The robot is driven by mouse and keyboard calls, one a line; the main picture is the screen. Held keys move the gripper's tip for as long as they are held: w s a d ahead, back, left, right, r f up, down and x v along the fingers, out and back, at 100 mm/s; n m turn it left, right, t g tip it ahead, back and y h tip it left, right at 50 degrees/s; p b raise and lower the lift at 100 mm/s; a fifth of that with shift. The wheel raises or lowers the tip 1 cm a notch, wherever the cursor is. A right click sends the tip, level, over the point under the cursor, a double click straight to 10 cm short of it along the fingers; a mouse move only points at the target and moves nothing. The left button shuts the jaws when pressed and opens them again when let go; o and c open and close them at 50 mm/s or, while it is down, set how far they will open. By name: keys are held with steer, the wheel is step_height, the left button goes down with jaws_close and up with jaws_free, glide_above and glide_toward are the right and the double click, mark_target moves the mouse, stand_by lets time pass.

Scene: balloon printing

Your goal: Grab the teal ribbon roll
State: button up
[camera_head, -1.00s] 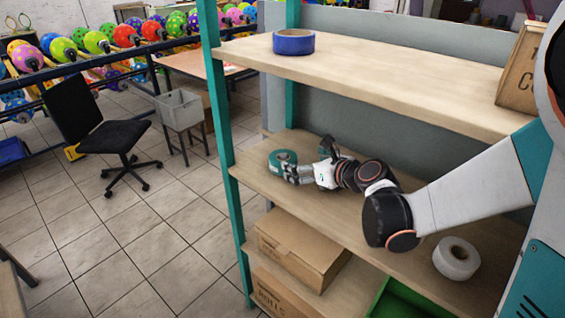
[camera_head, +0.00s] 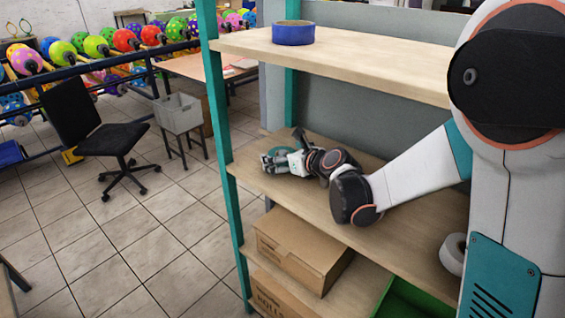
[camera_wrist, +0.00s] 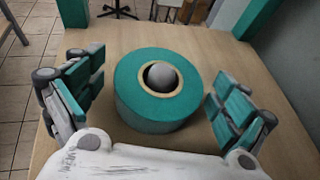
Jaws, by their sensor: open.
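The teal ribbon roll (camera_wrist: 150,108) lies flat on the wooden middle shelf (camera_head: 250,160), with its hole facing up. In the head view most of the roll (camera_head: 288,150) is hidden behind my gripper (camera_head: 272,162). In the wrist view my gripper (camera_wrist: 152,105) is open, with one finger on each side of the roll. A gap shows between the left finger and the roll.
A blue roll (camera_head: 293,35) sits on the upper shelf (camera_head: 360,60) above my arm. A white roll (camera_head: 453,254) lies on the middle shelf at right, partly hidden by my body. Cardboard boxes (camera_head: 300,245) stand below. A teal post (camera_head: 222,140) rises at the shelf's left front.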

steer(key=c, duration=1.2)
steer(key=shift+r, duration=0.1)
